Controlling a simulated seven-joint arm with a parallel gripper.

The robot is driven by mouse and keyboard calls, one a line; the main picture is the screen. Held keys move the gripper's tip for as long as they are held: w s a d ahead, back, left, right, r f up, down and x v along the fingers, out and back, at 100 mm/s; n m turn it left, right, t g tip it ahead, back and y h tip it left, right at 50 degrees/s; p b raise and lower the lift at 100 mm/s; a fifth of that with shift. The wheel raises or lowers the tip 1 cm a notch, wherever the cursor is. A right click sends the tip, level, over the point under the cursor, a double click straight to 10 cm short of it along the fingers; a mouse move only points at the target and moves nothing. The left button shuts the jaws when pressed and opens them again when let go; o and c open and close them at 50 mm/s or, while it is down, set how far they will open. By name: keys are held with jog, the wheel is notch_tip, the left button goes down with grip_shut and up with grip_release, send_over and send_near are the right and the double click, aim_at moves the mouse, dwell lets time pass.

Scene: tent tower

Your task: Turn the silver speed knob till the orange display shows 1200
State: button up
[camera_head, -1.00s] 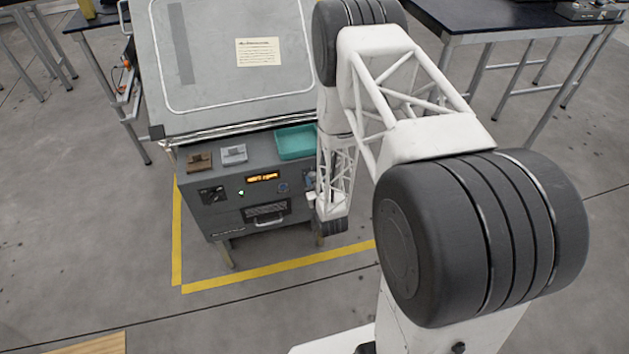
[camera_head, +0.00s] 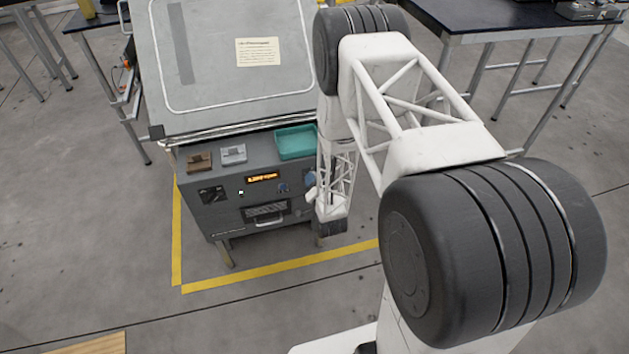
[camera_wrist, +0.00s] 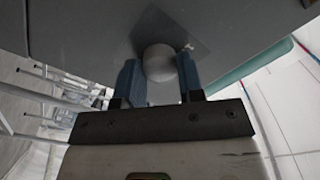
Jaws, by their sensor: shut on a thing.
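The silver speed knob (camera_wrist: 159,62) shows in the wrist view as a rounded grey knob on a dark square plate. My gripper (camera_wrist: 160,72) has its two blue fingers on either side of the knob, shut on it. In the head view my gripper (camera_head: 310,180) is at the right end of the grey machine's front panel, and my arm hides the knob. The orange display (camera_head: 262,178) is lit on the panel; its digits are too small to read surely.
The panel (camera_head: 225,207) also has a small pale light (camera_head: 241,192) and a handle below. A teal tray (camera_head: 296,154), a grey block (camera_head: 233,153) and a brown block (camera_head: 199,161) sit on the ledge above. Dark tables stand behind; yellow tape marks the floor.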

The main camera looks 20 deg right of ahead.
jog(key=shift+m, duration=0.9)
jog(key=o, duration=0.9)
jog(key=shift+s, duration=0.1)
jog(key=shift+s+f, duration=0.1)
jog(key=shift+s, duration=3.7)
